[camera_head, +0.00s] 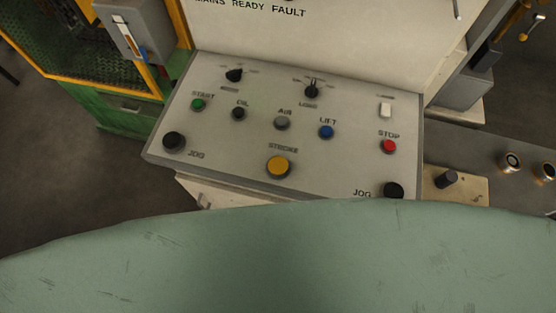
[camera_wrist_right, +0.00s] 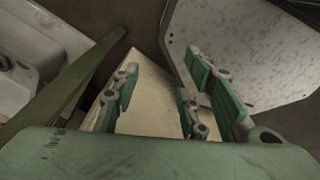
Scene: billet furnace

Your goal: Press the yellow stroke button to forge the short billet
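The yellow stroke button (camera_head: 278,167) is a round raised button at the lower middle of the grey control panel (camera_head: 235,140), below the STROKE label. Nothing touches it in the head view. My right gripper (camera_wrist_right: 160,97) shows in the right wrist view with its green fingers spread apart and nothing visible between them. A pale beige surface lies behind the fingers. My left gripper is not in view. A large pale green surface fills the bottom of the head view and reaches close below the panel. No billet is visible.
The panel also carries a green START button (camera_head: 198,104), a blue LIFT button (camera_head: 326,132), a red STOP button (camera_head: 389,146) and black JOG buttons (camera_head: 173,141). A green and yellow mesh guard (camera_head: 73,52) stands at left. A grey ledge with knobs (camera_head: 490,150) is at right.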

